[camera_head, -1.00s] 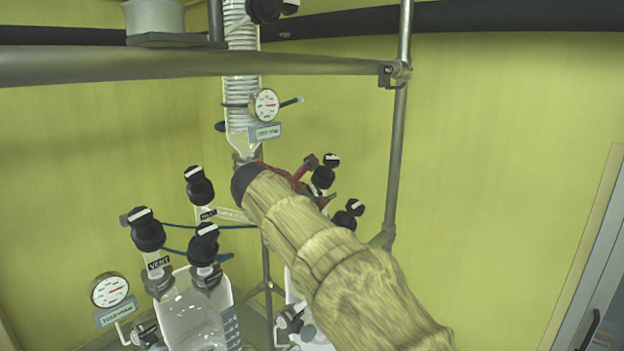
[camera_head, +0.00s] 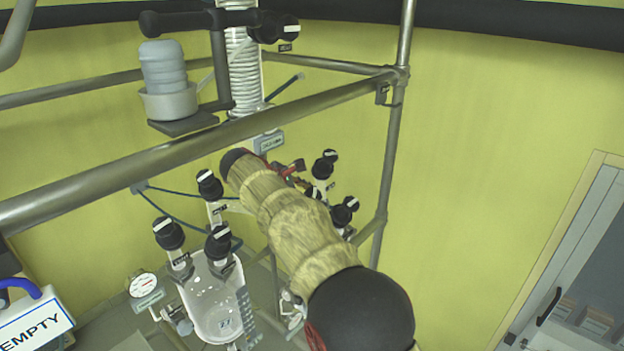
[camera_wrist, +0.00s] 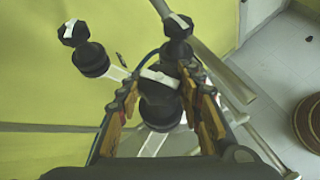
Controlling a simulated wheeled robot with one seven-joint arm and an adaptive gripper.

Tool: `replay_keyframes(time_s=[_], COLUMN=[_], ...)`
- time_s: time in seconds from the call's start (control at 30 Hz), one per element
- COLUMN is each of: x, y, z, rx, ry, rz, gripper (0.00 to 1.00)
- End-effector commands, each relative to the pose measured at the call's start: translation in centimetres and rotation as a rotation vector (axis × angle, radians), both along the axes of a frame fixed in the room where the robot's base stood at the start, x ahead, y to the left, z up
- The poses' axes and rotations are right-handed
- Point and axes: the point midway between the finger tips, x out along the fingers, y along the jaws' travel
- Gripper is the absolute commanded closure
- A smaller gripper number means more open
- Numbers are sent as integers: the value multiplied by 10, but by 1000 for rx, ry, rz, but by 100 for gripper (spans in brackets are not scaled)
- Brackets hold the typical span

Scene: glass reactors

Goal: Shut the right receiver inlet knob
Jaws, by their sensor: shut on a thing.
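In the wrist view my gripper (camera_wrist: 161,98) has its two fingers on either side of a black knob (camera_wrist: 160,82), shut on it. The knob has a white stripe on top, lying nearly crosswise between the fingers. Its lower part and pale glass neck show below. I cannot read a label on it. In the head view my gripper (camera_head: 299,166) is mostly hidden behind my arm; a little red and dark linkage shows beside the right-hand knobs. Two black knobs with white stripes stand there, an upper one (camera_head: 324,163) and a lower one (camera_head: 345,211).
In the wrist view, two more black knobs stand just beyond, left (camera_wrist: 90,58) and right (camera_wrist: 177,27). A glass vessel (camera_head: 215,300) with several black knobs is left of my arm. Metal frame rails (camera_head: 250,125) cross above it. The yellow wall is clear at right.

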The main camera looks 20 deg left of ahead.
Motion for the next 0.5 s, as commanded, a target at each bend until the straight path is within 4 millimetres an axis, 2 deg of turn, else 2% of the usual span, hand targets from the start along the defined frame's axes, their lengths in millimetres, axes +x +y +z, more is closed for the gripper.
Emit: replay_keyframes(time_s=[0.03,0.5], x=[1,1], y=[0,0], z=[7,4], rx=[2,40], ry=[13,97], rz=[-21,-182], gripper=[89,89])
